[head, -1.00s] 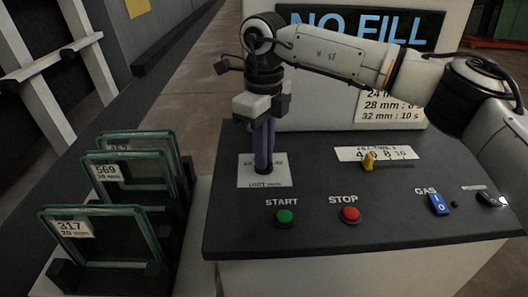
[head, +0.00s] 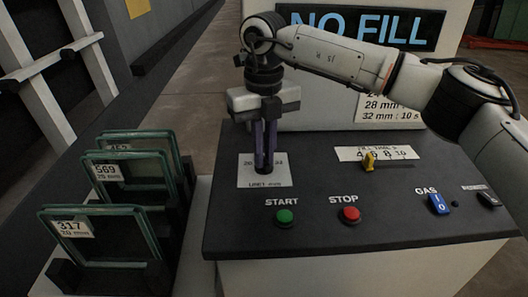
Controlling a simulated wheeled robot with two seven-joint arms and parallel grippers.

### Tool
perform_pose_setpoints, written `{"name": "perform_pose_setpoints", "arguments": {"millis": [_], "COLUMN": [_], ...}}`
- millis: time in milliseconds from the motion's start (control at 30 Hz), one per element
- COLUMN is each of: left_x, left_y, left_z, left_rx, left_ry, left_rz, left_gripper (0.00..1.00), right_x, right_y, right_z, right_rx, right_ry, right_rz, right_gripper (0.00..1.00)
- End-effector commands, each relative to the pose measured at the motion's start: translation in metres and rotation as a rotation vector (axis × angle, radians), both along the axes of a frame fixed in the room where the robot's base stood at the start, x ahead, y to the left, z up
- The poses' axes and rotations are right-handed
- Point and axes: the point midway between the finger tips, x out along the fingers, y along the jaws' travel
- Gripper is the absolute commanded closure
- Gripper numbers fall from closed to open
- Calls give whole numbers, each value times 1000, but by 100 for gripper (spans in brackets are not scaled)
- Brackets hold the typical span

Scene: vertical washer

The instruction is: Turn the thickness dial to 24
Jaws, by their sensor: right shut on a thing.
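The thickness dial sits on a white label plate (head: 247,179) at the left of the dark console top. My right gripper (head: 264,165) points straight down at the plate, its purple fingers shut on the dial. The fingers hide most of the dial, so its pointer cannot be read. The plate shows a "20" at its upper left; its other marks are partly covered or too small to read. My left gripper is not in view.
The console holds a green START button (head: 285,216), a red STOP button (head: 350,215), a yellow fill time slider (head: 369,160) and a blue gas switch (head: 438,204). Glass panes (head: 98,236) in a rack stand at the left. A NO FILL screen (head: 365,25) is behind my arm.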

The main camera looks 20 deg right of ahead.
Motion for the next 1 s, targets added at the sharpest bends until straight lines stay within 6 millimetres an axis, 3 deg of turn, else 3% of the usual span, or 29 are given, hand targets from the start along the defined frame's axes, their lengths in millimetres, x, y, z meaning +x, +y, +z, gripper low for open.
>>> {"name": "perform_pose_setpoints", "arguments": {"millis": [433, 467, 567, 867, 1000], "left_x": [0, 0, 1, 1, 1], "left_y": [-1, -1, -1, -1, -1], "left_z": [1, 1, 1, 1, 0], "left_rx": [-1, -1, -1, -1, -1], "left_ry": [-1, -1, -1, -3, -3], "left_rz": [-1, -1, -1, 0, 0], "left_gripper": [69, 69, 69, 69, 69], "right_x": [1, 1, 1, 1, 1], "right_y": [0, 0, 0, 0, 0], "right_z": [2, 2, 2, 1, 14], "right_rx": [1, 1, 1, 0, 0], "right_ry": [-5, -5, -4, -2, -5], "right_rz": [-14, -14, -13, -12, -13], "right_gripper": [100, 89, 72, 72, 72]}}
